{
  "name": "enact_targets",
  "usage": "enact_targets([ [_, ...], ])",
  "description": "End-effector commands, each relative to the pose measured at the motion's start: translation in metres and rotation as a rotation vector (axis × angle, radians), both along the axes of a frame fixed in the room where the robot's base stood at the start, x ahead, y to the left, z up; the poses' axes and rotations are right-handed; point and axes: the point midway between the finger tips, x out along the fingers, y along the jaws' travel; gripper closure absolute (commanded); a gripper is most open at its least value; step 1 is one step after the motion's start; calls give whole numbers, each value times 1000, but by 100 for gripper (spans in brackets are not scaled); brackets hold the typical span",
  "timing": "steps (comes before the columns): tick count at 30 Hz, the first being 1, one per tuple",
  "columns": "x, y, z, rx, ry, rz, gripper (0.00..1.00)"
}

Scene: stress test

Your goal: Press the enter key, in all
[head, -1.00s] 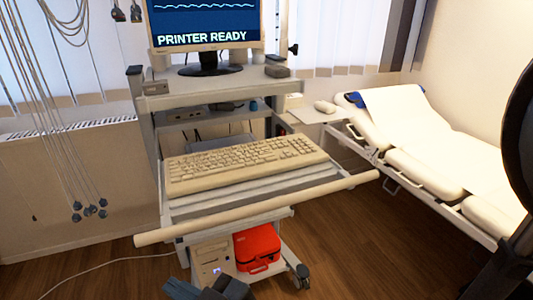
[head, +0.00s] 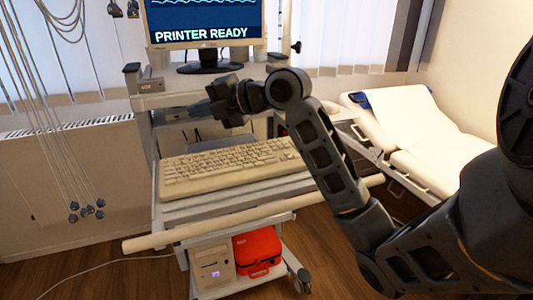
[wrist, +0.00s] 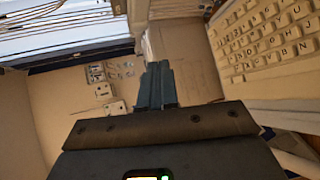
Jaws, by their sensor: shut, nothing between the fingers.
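The beige keyboard (head: 228,166) lies on the pull-out shelf of a cart, below the monitor. Its right end is partly hidden behind my arm. In the wrist view the keyboard (wrist: 268,45) fills the upper right, with several letter keys legible. I cannot single out the enter key in either view. My gripper (head: 228,106) is raised above the back of the keyboard, in front of the cart's upper shelf, and apart from the keys. In the wrist view its fingers (wrist: 157,84) are together and empty, to the left of the keyboard.
The monitor (head: 205,20) reads "PRINTER READY". A long front bar (head: 215,228) crosses before the shelf. A red case (head: 258,253) and a computer (head: 212,268) stand below. An examination couch (head: 425,125) is at right, hanging cables (head: 72,130) at left.

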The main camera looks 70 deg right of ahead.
Motion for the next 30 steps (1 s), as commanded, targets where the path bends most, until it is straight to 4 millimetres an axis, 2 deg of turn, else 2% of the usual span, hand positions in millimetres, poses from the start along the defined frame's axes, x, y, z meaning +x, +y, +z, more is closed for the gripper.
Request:
enact_targets([
  [1,-15,-22,0,-96,66,7,100],
  [6,-63,-69,-10,-332,294,70,100],
  [12,-106,-99,-20,-464,472,126,100],
  [17,-116,-105,-22,-490,514,144,100],
  [30,-116,-105,-25,-489,511,143,100],
])
